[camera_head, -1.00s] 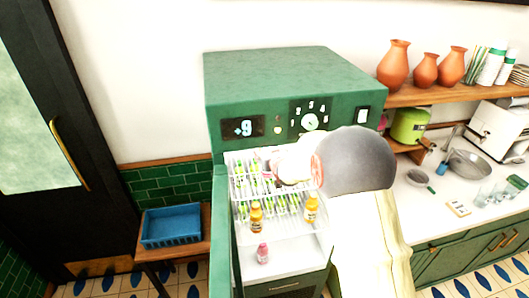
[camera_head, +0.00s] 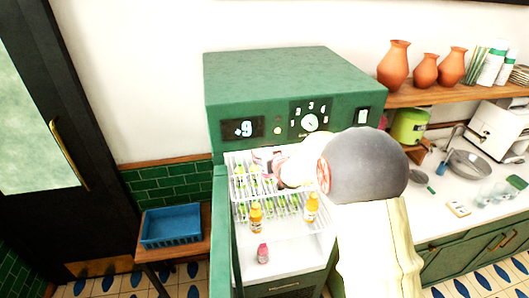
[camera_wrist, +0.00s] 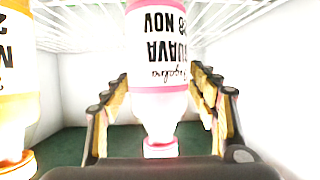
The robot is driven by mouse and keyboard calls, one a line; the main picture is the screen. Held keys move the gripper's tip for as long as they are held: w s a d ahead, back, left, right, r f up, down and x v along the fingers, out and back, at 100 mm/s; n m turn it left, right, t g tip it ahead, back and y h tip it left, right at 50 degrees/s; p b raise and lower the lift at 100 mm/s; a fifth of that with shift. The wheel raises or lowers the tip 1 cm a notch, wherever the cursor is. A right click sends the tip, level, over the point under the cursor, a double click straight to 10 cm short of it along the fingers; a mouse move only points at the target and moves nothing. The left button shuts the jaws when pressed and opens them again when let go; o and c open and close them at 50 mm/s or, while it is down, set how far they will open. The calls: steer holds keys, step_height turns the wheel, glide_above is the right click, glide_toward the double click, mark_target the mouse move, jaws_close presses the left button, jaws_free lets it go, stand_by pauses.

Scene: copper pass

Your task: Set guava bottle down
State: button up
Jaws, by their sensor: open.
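The guava bottle (camera_wrist: 158,70) fills the middle of the wrist view, with a pink band, white label and upside-down lettering. Its cap end points down in that picture, and its other end is at the wire shelf (camera_wrist: 95,40) along the top. My gripper (camera_wrist: 158,82) is open, one finger on each side of the bottle with visible gaps at both sides. In the head view my gripper (camera_head: 272,160) reaches into the upper part of the green cooler (camera_head: 285,80); my arm hides part of the opening, and the bottle is hard to make out there.
An orange bottle (camera_wrist: 15,90) stands close at the left in the wrist view. Two orange bottles (camera_head: 256,218) (camera_head: 311,208) stand at the front of a lower wire rack. A small pink bottle (camera_head: 263,253) stands on the white surface below. A blue crate (camera_head: 172,227) is at the left.

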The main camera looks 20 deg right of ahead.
steer(key=s+a+r+g, duration=0.1)
steer(key=s+a+r, duration=0.25)
steer(key=s, duration=0.45)
steer(key=s+a+r+g, duration=0.15)
steer(key=s+r, duration=0.25)
steer(key=s, duration=0.4)
steer(key=s+a+r+g, duration=0.1)
steer(key=s+a+r, duration=0.25)
steer(key=s, duration=0.45)
steer(key=s+a+g, duration=0.2)
steer(key=s+a, duration=0.1)
steer(key=s, duration=0.7)
steer(key=s+a+n+g+y, duration=0.1)
steer(key=s+a, duration=0.3)
steer(key=s, duration=0.7)
steer(key=shift+s+a+f+g+y, duration=0.2)
steer(key=shift+g+y, duration=0.1)
steer(key=shift+g, duration=0.35)
step_height(320, 180, down, 15)
steer(key=b, duration=1.5)
steer(key=shift+c, duration=1.2)
